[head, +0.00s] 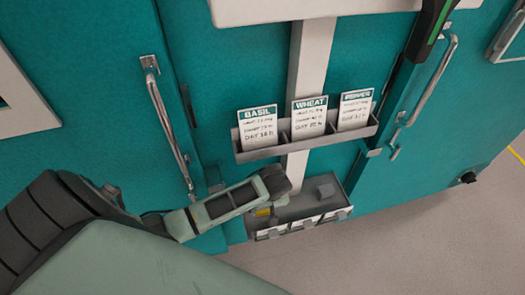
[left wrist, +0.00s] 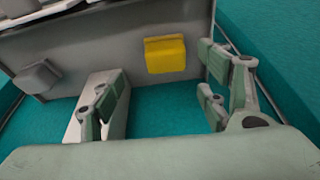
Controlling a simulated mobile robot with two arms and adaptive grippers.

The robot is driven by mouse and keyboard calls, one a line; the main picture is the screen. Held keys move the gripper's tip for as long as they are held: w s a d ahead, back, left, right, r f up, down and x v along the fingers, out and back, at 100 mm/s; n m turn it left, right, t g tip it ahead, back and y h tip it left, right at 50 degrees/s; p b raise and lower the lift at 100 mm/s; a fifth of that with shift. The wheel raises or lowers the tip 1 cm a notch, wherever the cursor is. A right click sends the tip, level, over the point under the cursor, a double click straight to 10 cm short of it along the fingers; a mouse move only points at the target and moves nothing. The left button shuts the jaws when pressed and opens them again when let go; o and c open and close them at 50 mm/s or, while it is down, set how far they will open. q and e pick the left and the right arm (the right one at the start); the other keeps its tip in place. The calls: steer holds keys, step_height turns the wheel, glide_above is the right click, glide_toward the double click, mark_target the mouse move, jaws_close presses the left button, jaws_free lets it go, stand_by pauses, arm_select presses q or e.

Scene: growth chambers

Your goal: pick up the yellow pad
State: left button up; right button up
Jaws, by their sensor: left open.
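The yellow pad (left wrist: 166,55) is a small block on the grey tray (left wrist: 105,48) in the left wrist view. In the head view only a bit of the yellow pad (head: 262,212) shows beneath my left gripper (head: 275,184), at the left end of the lower tray (head: 297,212). My left gripper's fingers (left wrist: 160,82) are spread wide in the wrist view, one on each side of the picture. The pad lies beyond them, nearer the right finger, and nothing is held. My right gripper is not in view.
A grey block (left wrist: 37,77) sits on the same tray, also seen in the head view (head: 325,190). Above it a holder (head: 300,143) carries basil (head: 258,129), wheat (head: 309,117) and pepper (head: 355,110) cards. Teal doors have metal handles (head: 168,125) (head: 436,80).

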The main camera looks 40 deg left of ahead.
arm_select(q)
steer(key=x, duration=0.7)
steer(key=shift+s+a+f, duration=0.1)
steer(key=shift+s+a, duration=0.25)
steer(key=c, duration=1.2)
steer(key=shift+r, duration=0.4)
steer(key=v, duration=0.3)
steer(key=shift+a+r, duration=0.15)
steer(key=shift+r, duration=0.25)
steer(key=s+d+r, duration=0.1)
steer(key=s+r, duration=0.1)
steer(key=s, duration=0.1)
steer(key=s+d+r, duration=0.1)
steer(key=s+r, duration=0.1)
steer(key=s, duration=0.2)
steer(key=s+d+r, duration=0.1)
steer(key=s+r, duration=0.1)
steer(key=s, duration=0.1)
steer(key=shift+s+d+r, duration=0.15)
steer(key=shift+s+r, duration=0.15)
